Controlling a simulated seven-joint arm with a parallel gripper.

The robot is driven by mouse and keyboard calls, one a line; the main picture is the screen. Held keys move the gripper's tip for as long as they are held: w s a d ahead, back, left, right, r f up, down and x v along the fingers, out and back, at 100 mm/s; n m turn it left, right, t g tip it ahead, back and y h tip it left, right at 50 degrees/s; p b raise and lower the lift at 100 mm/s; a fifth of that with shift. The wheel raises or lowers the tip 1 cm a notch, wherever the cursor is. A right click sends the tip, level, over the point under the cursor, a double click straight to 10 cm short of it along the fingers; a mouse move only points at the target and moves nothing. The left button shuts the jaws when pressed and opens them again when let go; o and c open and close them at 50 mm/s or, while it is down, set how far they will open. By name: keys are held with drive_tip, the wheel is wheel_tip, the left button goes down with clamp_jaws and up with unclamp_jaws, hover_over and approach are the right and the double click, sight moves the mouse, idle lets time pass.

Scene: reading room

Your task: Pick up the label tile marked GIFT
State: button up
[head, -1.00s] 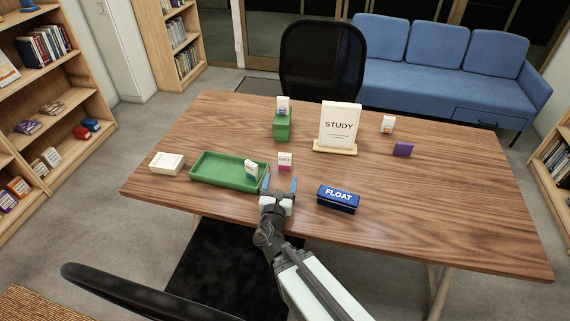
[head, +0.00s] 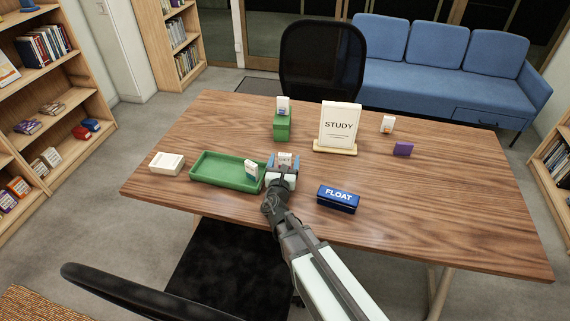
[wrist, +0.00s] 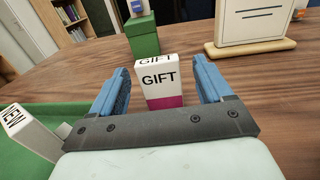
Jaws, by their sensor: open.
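The GIFT tile (wrist: 159,82) is white with a magenta lower band and stands upright on the table. In the wrist view it shows between the two blue fingers of my gripper (wrist: 165,90), with a gap on each side. My gripper is open and level with the table, facing the tile. In the head view the tile (head: 285,158) is partly hidden by my gripper (head: 283,162).
A green tray (head: 222,172) with a white-and-green tile (head: 251,171) is just left of my gripper. A blue FLOAT box (head: 338,198) lies to the right. A green block (head: 283,126) and a STUDY sign (head: 339,127) stand behind.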

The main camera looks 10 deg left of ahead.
sight(284, 160)
drive_tip(key=w, duration=0.3)
drive_tip(key=shift+w+a+f, duration=0.1)
drive_tip(key=shift+w+a, duration=0.15)
drive_tip(key=shift+w, duration=0.05)
drive_tip(key=c, duration=1.1)
